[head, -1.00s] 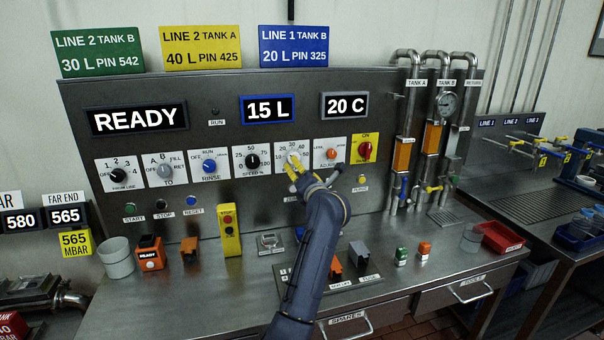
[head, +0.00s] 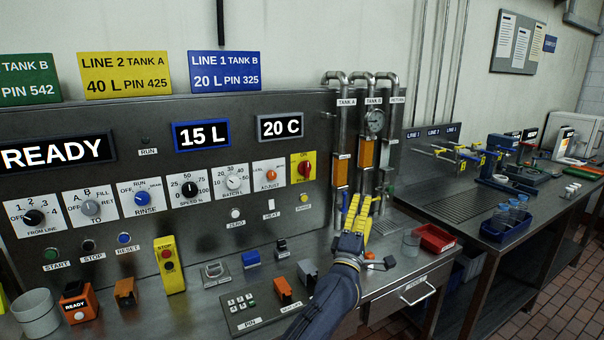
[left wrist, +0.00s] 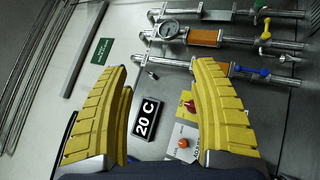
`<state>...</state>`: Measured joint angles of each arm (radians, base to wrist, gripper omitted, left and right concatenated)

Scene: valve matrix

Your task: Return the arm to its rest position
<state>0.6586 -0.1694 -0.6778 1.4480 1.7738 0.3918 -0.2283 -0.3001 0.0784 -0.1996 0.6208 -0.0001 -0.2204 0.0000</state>
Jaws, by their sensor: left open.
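My left gripper (head: 357,212) has yellow fingers and is in front of the right part of the control panel, below the pipes, in the head view. In the left wrist view its two fingers (left wrist: 162,110) stand wide apart with nothing between them. Through the gap the 20 C display (left wrist: 147,118), the red knob (left wrist: 189,106) and the orange adjust knob (left wrist: 183,143) show on the panel behind. My left arm (head: 330,300) reaches in from the bottom of the head view. My right gripper is in neither view.
The steel panel (head: 100,240) carries several knobs, including the batch knob (head: 233,183), and a READY display (head: 57,152). Vertical pipes (head: 340,130) stand close behind the gripper.

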